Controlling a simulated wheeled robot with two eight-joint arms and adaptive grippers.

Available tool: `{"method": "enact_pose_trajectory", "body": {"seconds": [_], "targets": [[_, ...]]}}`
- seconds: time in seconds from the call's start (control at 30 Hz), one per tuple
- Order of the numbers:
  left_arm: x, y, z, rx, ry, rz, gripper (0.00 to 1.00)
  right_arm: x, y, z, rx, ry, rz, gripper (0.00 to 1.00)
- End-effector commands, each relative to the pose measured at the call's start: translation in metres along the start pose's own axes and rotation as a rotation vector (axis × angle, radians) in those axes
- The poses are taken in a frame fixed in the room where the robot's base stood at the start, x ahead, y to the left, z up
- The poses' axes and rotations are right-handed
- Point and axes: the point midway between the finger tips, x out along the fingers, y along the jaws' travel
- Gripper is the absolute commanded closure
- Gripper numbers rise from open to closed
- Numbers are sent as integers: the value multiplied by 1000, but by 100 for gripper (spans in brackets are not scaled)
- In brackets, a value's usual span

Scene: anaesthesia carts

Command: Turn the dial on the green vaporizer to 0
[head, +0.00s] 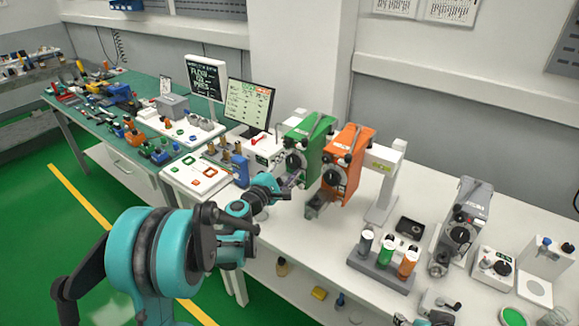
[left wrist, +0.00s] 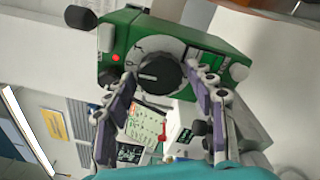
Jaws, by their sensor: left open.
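The green vaporizer (head: 308,139) stands on the white bench beside the orange vaporizer (head: 348,160). In the left wrist view the green vaporizer (left wrist: 205,40) fills the upper middle, with its black dial (left wrist: 158,74) facing the camera. A white pointer line shows on the dial; I cannot read which number it is at. My left gripper (head: 293,182) reaches toward the front of the green vaporizer. In the left wrist view its two fingers (left wrist: 160,92) are open, one on each side of the dial, with nothing held. I cannot tell whether they touch it. My right gripper is not in view.
A monitor (head: 248,104) and a white board with coloured pieces (head: 198,177) are left of the vaporizers. A rack with coloured bottles (head: 381,270) and a grey vaporizer-like unit (head: 464,220) stand to the right. Bare bench lies in front of the orange vaporizer.

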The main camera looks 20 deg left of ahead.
Motion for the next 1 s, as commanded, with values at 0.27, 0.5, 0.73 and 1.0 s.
{"method": "enact_pose_trajectory", "body": {"seconds": [0.27, 0.5, 0.73, 1.0], "targets": [[-42, 1, -1, 0, 3, 2, 45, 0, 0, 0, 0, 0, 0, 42], [-93, 0, -1, 0, 3, 1, 45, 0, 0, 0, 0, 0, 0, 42], [-117, 0, 0, 0, 1, 0, 45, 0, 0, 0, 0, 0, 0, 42], [-119, 0, 0, 0, 0, 0, 45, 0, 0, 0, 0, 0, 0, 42]]}}
